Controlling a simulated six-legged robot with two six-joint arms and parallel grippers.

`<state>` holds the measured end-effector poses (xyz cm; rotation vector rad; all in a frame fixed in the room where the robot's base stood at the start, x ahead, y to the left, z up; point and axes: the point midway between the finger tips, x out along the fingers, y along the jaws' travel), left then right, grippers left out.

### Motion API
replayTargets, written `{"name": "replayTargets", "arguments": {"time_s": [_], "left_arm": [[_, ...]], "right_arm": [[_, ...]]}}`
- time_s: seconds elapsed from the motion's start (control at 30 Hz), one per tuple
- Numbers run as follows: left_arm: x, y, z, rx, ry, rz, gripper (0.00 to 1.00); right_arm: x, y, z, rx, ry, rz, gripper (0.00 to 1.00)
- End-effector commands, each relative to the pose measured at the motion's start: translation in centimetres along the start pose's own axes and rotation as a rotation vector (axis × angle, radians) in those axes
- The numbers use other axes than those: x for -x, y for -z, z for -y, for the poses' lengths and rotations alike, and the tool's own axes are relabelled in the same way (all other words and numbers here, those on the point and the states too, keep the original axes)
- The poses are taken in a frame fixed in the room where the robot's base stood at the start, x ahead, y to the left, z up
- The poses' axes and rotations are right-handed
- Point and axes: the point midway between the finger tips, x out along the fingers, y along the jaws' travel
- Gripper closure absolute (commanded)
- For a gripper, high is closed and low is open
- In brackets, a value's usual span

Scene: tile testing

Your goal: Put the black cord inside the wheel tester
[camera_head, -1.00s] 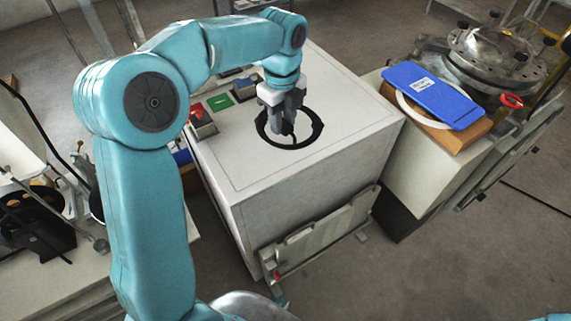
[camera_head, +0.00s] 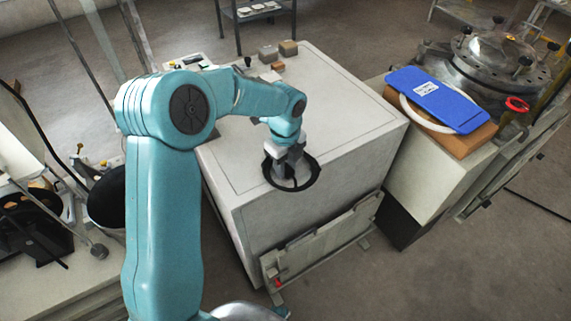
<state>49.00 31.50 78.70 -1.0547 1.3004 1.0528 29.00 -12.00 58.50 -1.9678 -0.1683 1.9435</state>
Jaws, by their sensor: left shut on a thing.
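The black cord (camera_head: 316,182) is a dark ring with a bar across its middle, seen over the front part of the white box's top (camera_head: 350,115). My left gripper (camera_head: 289,172) points down into the ring and is shut on it; its fingertips are hard to make out. I cannot tell whether the ring touches the top or hangs just above it. I cannot tell for sure which machine is the wheel tester. My right gripper is out of view.
A blue tablet-like case (camera_head: 436,98) lies on a side cabinet at the right, near a round metal flanged device (camera_head: 500,65). Small blocks (camera_head: 289,48) stand at the box's far edge. Equipment with dark round parts (camera_head: 35,225) stands at the left. The right half of the box's top is clear.

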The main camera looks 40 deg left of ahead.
Motion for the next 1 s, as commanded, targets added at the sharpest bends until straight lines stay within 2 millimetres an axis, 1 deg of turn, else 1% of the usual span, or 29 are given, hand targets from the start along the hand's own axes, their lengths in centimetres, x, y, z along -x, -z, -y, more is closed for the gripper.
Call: {"name": "replayTargets", "arguments": {"time_s": [0.2,0.23,0.27,0.3,0.53,0.67,0.77,0.9,1.0], "left_arm": [[-0.3,0.0,0.0,0.0,0.0,0.0,1.0],[-0.2,0.0,0.0,0.0,0.0,0.0,0.59],[-0.2,0.0,0.0,0.0,0.0,0.0,0.49],[-0.2,0.0,0.0,0.0,0.0,0.0,0.43],[-0.2,0.0,0.0,0.0,-0.001,0.0,0.43],[0.8,0.0,0.0,0.0,0.002,0.001,0.43],[2.7,0.0,0.1,0.0,0.004,0.001,0.43],[6.2,0.0,0.1,0.0,0.005,0.002,0.43],[8.4,0.0,0.1,0.0,0.005,0.001,0.43]], "right_arm": [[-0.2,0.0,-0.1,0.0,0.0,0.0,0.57],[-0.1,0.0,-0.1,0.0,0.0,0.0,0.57],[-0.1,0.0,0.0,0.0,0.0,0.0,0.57],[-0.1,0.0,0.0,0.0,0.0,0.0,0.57],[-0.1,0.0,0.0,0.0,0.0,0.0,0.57],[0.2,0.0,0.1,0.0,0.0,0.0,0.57],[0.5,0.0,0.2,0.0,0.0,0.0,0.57],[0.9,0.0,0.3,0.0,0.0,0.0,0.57],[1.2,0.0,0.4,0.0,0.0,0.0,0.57]]}}
